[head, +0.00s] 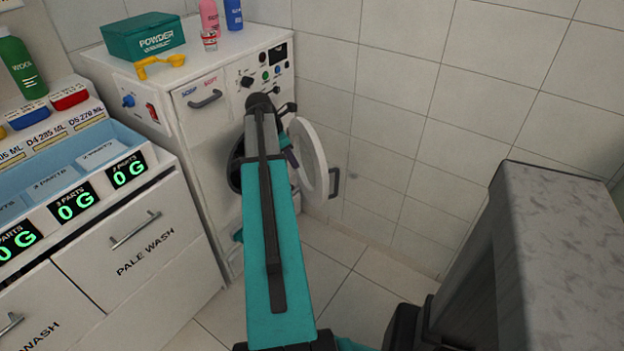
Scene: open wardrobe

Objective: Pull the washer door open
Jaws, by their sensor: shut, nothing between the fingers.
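The white washer (209,130) stands against the tiled wall. Its round door (311,158) is swung open to the right, with a grey handle (334,183) on its outer side. The dark drum opening (236,165) shows partly to the left of my arm. My teal arm reaches up across the washer front and covers much of the opening. My gripper (292,158) shows only in part, beside the inner side of the door, shut and empty. I cannot tell whether it touches the door.
A teal powder box (143,37), a yellow scoop (160,65) and bottles stand on the washer. A white drawer cabinet (135,235) is at left. A grey marbled block (556,240) stands at right. Floor tiles are clear between.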

